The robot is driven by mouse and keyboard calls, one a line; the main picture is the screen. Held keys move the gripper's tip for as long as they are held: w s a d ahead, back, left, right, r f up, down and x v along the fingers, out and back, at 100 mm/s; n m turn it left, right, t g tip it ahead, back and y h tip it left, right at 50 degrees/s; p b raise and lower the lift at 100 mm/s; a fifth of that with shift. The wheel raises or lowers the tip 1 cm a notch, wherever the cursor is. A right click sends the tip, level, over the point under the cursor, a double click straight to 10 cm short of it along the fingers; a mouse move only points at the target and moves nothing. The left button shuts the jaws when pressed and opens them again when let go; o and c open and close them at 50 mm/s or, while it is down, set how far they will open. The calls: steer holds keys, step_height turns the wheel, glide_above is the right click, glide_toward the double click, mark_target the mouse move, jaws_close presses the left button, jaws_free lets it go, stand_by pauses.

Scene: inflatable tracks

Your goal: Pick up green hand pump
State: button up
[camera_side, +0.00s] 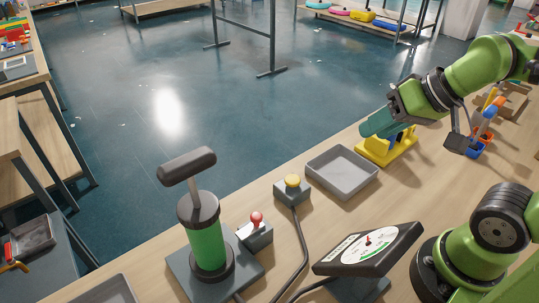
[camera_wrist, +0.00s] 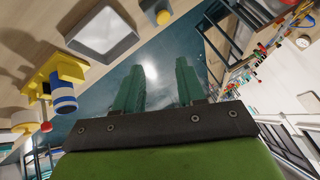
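The green hand pump (camera_side: 207,243) stands upright at the front left of the bench in the side view. It has a green cylinder, dark end collars, a dark T-shaped handle on top and a grey base plate. It is not visible in the wrist view. My gripper (camera_side: 376,123) is at the upper right of the side view, above the bench edge and far from the pump. In the wrist view, my gripper's two teal fingers (camera_wrist: 158,78) are apart with nothing between them, so it is open and empty.
A grey tray (camera_side: 341,174), a yellow button box (camera_side: 292,188), a red-knobbed box (camera_side: 255,232) and a tilted gauge (camera_side: 369,250) stand between gripper and pump. A yellow stand (camera_side: 386,149) is beneath my gripper. Cables cross the bench front. Open floor lies beyond the bench edge.

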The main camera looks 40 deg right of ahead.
steer(key=o, duration=1.1)
steer(key=n+g+h, duration=0.2)
steer(key=n+g, duration=0.2)
steer(key=g, duration=0.2)
glide_toward(186, 159)
steer(key=f, duration=0.5)
steer(key=shift+w+d+f, duration=0.15)
steer(key=shift+w+d, duration=0.2)
steer(key=shift+d, duration=0.05)
steer(key=shift+s+a+f, duration=0.1)
steer(key=shift+a, duration=0.25)
steer(key=shift+f, duration=0.4)
steer(key=shift+w+f, duration=0.2)
steer(key=shift+f, duration=1.45)
steer(key=shift+w+f, duration=0.2)
steer(key=shift+f, duration=1.4)
